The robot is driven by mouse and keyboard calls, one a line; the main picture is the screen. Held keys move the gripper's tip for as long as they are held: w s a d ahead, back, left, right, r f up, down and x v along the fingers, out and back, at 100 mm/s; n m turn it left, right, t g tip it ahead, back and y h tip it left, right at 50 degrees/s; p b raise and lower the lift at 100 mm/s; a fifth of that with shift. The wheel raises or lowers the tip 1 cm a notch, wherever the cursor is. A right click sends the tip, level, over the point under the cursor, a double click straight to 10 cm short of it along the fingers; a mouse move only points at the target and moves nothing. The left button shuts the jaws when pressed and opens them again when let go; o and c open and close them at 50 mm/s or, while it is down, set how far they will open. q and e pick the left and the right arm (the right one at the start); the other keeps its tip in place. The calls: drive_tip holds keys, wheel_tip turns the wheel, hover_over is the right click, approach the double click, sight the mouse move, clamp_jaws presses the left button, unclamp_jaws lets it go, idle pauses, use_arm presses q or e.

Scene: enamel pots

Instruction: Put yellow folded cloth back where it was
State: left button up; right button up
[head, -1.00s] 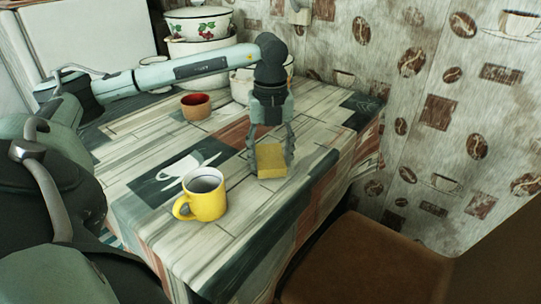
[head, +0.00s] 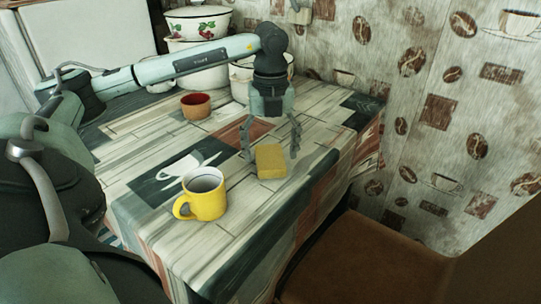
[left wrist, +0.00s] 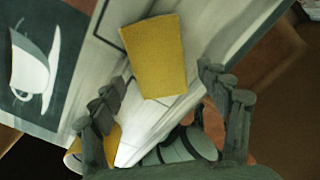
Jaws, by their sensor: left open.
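The yellow folded cloth (head: 270,161) lies on the table near its right edge, behind and to the right of the yellow mug. In the left wrist view the cloth (left wrist: 156,56) lies beyond the fingertips, between their lines. My left gripper (head: 271,150) is open and empty just above the cloth, one finger on each side; I cannot tell whether a finger touches it. Its fingers also show in the left wrist view (left wrist: 160,83). My right gripper is not in view.
A yellow mug (head: 206,196) stands near the front edge of the table (head: 215,240). A red-brown bowl (head: 196,107) stands farther back. Enamel pots (head: 197,23) are stacked at the back. A brown seat (head: 365,262) is at the right.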

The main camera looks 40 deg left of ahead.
sight(270, 159)
use_arm(q)
wheel_tip(270, 159, up, 10)
drive_tip(key=shift+r+p, duration=0.2)
drive_tip(key=shift+p, duration=0.25)
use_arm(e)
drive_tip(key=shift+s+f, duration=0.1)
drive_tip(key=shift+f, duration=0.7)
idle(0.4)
